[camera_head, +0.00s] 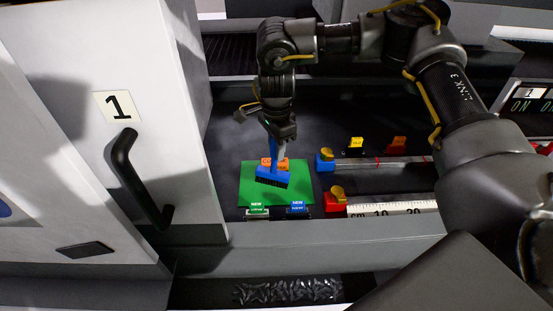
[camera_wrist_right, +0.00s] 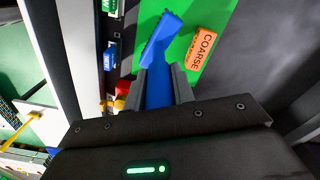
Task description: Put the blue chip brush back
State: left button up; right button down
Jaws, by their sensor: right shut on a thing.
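The blue chip brush (camera_head: 272,178) has a blue handle and head with dark bristles. My right gripper (camera_head: 277,143) is shut on its handle, with the head hanging down over the green mat (camera_head: 240,192). In the right wrist view the brush (camera_wrist_right: 162,38) shows between the two fingers of my right gripper (camera_wrist_right: 160,85). I cannot tell whether the bristles touch the mat. My left gripper is not in view.
An orange COARSE block (camera_wrist_right: 204,47) lies on the mat, partly behind the brush. Green (camera_head: 257,209) and blue (camera_head: 297,207) NEW blocks are at the mat's front edge. Door 1 (camera_head: 115,120) stands left.

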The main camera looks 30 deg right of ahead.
notch_tip(320, 180, down, 4)
jog(key=shift+f+p, duration=0.25)
jog(key=shift+p, duration=0.75)
jog(key=c, duration=1.6)
grip_release()
jog(key=o, duration=0.4)
jog(key=shift+o, duration=0.2)
jog(key=shift+f, duration=0.25)
notch_tip(320, 180, up, 4)
jog(key=b, duration=0.3)
jog(key=shift+d+f, duration=0.1)
jog(key=shift+f, duration=0.15)
notch_tip(320, 180, up, 7)
jog(key=shift+s+d+r+b, duration=0.1)
jog(key=shift+s+r+b, duration=0.1)
jog(key=shift+b, duration=0.35)
